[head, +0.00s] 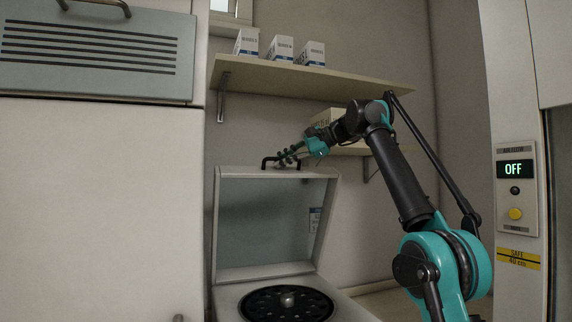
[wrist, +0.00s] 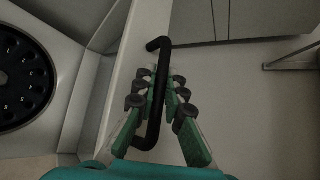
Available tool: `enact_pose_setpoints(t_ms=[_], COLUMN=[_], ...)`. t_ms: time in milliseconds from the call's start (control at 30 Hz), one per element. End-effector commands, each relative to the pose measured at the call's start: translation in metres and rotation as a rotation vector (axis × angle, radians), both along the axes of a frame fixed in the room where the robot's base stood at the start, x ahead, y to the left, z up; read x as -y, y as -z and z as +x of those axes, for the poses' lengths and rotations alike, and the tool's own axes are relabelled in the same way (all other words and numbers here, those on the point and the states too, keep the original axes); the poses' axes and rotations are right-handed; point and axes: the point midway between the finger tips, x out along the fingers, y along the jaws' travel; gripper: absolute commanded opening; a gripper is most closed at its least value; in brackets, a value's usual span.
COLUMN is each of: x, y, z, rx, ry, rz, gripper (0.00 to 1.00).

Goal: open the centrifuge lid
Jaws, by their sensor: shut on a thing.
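The centrifuge stands in the lower middle of the head view, with its lid (head: 272,225) raised upright. Its dark round rotor (head: 262,305) is exposed below, and the rotor (wrist: 22,75) also shows at the left of the wrist view. A black bar handle (head: 266,162) sits on the top edge of the lid. My gripper (head: 284,160) is at this handle. In the wrist view my gripper (wrist: 162,88) has its fingers on both sides of the handle (wrist: 153,120) and is shut on it.
A shelf (head: 320,82) with several white boxes (head: 282,48) is above the lid. A lower shelf (head: 350,150) with a box is behind my arm. A tall white cabinet (head: 100,200) is at the left. At the right a panel (head: 515,190) reads OFF.

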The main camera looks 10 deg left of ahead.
Motion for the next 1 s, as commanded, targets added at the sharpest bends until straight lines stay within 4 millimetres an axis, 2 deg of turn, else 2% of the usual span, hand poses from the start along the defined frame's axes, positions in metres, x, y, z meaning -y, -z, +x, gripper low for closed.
enact_pose_setpoints(t_ms=[567, 600, 767, 1000], x=[-0.0031, -0.0031, -0.0032, -0.0034], y=[-0.0025, -0.0025, -0.0024, -0.0023], z=[0.0004, 0.0004, 0.0002, 0.0000], rx=[0.001, 0.001, 0.001, 0.001], ry=[0.002, 0.002, 0.001, 0.000], rz=[0.000, 0.000, 0.000, -0.001], gripper=[0.00, 0.11, 0.31, 0.32])
